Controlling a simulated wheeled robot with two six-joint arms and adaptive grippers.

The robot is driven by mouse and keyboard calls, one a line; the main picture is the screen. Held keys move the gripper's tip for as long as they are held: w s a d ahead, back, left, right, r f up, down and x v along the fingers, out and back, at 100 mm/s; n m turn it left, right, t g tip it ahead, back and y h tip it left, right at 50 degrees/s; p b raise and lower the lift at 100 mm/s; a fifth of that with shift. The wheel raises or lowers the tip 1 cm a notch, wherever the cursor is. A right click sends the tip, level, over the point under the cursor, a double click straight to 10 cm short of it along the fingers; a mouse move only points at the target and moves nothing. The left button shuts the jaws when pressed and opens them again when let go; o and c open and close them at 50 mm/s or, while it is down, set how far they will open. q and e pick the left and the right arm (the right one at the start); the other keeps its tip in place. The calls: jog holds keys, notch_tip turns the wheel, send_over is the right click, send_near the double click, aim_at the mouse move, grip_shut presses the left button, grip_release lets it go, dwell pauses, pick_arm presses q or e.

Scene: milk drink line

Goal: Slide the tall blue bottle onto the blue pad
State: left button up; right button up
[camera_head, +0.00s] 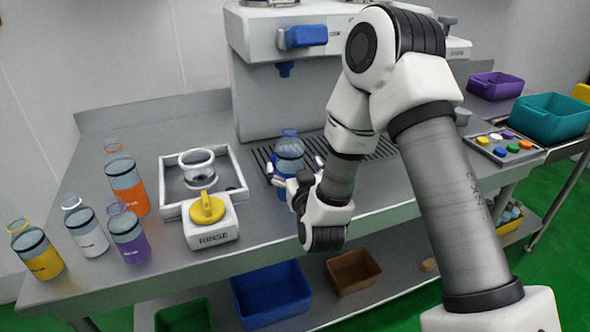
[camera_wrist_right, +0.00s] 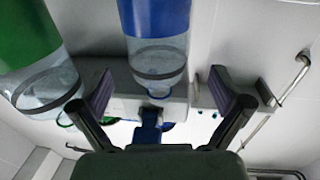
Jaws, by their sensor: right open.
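The tall blue bottle (camera_head: 289,151) stands upright at the front of the coffee machine's drip grate in the head view. My right gripper (camera_head: 296,176) is open at this bottle, with its fingers to either side in the picture. In the right wrist view, the blue-labelled bottle (camera_wrist_right: 156,22) shows ahead of the open fingers (camera_wrist_right: 163,92), with gaps on both sides. I cannot tell whether either finger touches it. I do not make out the blue pad; my right arm covers part of the table. My left gripper is not in view.
A green-labelled bottle (camera_wrist_right: 28,45) is close on the left in the right wrist view. Orange (camera_head: 127,188), white (camera_head: 86,228), purple (camera_head: 127,234) and yellow (camera_head: 37,252) bottles stand at left.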

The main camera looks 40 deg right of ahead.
jog(key=x, duration=0.5)
jog(key=shift+d+f+p, duration=0.2)
jog(key=shift+d+p, duration=0.05)
jog(key=shift+p, duration=0.1)
jog(key=shift+a, duration=0.1)
jog(key=shift+c, duration=0.7)
jog(key=c, duration=1.1)
jog(key=shift+d+x, duration=0.2)
jog(key=shift+x, duration=1.3)
jog(key=shift+d+x, duration=0.25)
jog(key=shift+x, duration=1.3)
jog(key=shift+s, duration=0.2)
jog(key=shift+d+x, duration=0.2)
jog(key=shift+x, duration=1.3)
jog(key=shift+d+x, duration=0.2)
jog(key=shift+x, duration=1.25)
jog(key=shift+s+r, duration=0.1)
jog(key=shift+s, duration=0.05)
